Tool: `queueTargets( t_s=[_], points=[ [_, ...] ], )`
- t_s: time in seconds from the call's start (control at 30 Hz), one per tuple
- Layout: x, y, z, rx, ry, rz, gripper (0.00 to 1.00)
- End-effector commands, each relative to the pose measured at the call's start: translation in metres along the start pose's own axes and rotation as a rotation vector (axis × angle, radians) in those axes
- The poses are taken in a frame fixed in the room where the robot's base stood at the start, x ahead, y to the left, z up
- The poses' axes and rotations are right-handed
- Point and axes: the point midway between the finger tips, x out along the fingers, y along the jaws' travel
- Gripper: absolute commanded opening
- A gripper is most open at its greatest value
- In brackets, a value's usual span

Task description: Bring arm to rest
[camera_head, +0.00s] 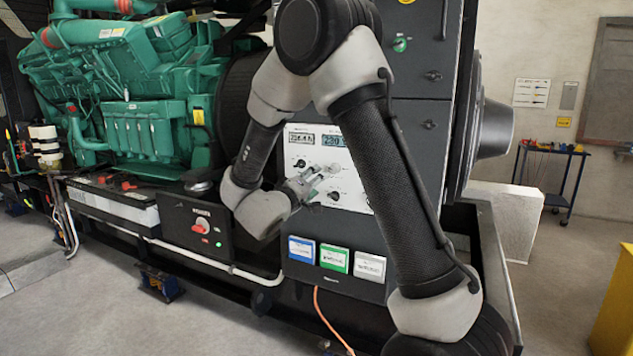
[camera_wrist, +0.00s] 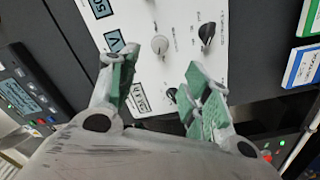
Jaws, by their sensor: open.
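My arm (camera_head: 385,160) reaches across the front of the genset's control cabinet, bent at the elbow. My gripper (camera_head: 312,180) is in front of the white control panel (camera_head: 355,185). In the wrist view my gripper (camera_wrist: 165,95) has its two green-padded fingers spread apart with nothing between them. Beyond the fingers the white panel (camera_wrist: 185,18) shows a light knob (camera_wrist: 159,44) and a black knob (camera_wrist: 207,34). I cannot tell the exact gap between fingertips and panel. Part of the panel is hidden behind my arm in the head view.
A green engine (camera_head: 130,90) stands at left. A black box with a red button (camera_head: 198,227) is low beside the cabinet. Blue, green and white labels (camera_head: 335,259) sit below the panel. An orange cable (camera_head: 325,322) hangs down. A cart (camera_head: 550,175) and yellow object (camera_head: 615,310) stand right.

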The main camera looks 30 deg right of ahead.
Motion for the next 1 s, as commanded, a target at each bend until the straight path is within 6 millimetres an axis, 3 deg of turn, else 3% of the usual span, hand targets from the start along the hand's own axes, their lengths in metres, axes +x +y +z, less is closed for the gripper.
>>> queueTargets(
  t_s=[0.47,0.57,0.63,0.7,0.8,0.9,1.0],
  points=[
    [0.000,-0.004,0.000,0.060,0.001,-0.016,0.49],
    [-0.001,-0.041,-0.009,0.211,0.024,-0.177,0.49],
    [-0.010,-0.081,-0.019,0.314,0.047,-0.370,0.49],
    [-0.031,-0.123,-0.025,0.397,0.047,-0.601,0.49],
    [-0.076,-0.151,-0.030,0.482,-0.003,-0.927,0.49],
    [-0.124,-0.146,-0.019,0.502,-0.119,-1.203,0.49],
    [-0.166,-0.115,0.012,0.452,-0.281,-1.405,0.49]
  ],
)
